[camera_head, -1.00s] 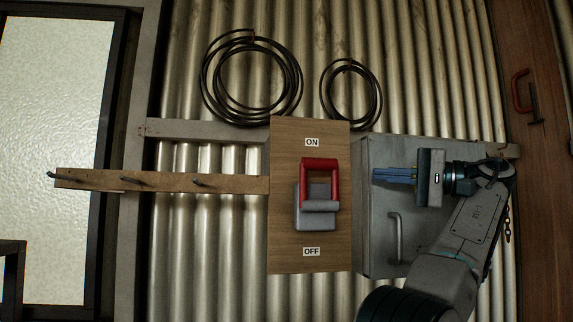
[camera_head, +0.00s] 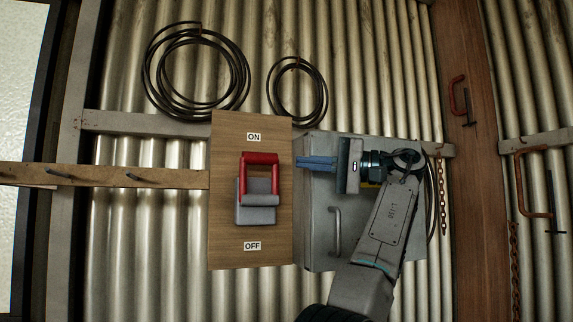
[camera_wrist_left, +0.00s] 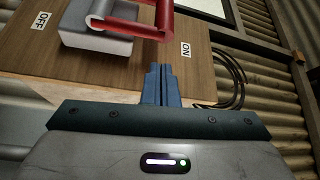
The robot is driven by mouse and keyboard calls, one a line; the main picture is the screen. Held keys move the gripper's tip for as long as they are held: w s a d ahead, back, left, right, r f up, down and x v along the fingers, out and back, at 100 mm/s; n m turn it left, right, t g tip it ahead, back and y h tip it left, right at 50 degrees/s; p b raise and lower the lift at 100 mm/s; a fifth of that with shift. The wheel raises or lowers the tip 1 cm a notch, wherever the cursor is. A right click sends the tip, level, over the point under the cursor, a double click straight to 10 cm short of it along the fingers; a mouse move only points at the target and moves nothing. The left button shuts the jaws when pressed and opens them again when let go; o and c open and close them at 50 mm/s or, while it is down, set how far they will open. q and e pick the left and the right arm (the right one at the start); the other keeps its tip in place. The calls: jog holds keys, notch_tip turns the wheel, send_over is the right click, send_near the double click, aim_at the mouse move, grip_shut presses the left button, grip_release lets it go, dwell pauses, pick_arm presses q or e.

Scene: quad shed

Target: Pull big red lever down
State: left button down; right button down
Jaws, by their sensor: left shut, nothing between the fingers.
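The big red lever (camera_head: 260,158) is a U-shaped handle on a grey switch base (camera_head: 256,215). It is raised toward the ON label (camera_head: 254,136); the OFF label (camera_head: 252,246) is below the base. Both are on a wooden board (camera_head: 228,245). My left gripper (camera_head: 297,163) is just right of the lever, about level with its upper part. Its blue fingers are shut and empty. In the left wrist view, the fingers (camera_wrist_left: 159,70) point at the board, and the red lever (camera_wrist_left: 163,14) is just beyond them, partly cut off by the frame. My right gripper is out of view.
A grey metal box (camera_head: 318,245) with a handle stands right of the board, behind my arm. A wooden rail with hooks (camera_head: 100,176) runs left of the board. Coiled black cables (camera_head: 196,70) hang above on the corrugated wall. Chains (camera_head: 442,200) hang at the right.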

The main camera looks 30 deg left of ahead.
aim_at(286, 161)
pick_arm(q)
jog(key=p+x, duration=0.1)
jog(key=x, duration=0.4)
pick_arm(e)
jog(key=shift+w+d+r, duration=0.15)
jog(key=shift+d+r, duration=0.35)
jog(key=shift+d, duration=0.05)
pick_arm(q)
jog(key=shift+s, duration=0.1)
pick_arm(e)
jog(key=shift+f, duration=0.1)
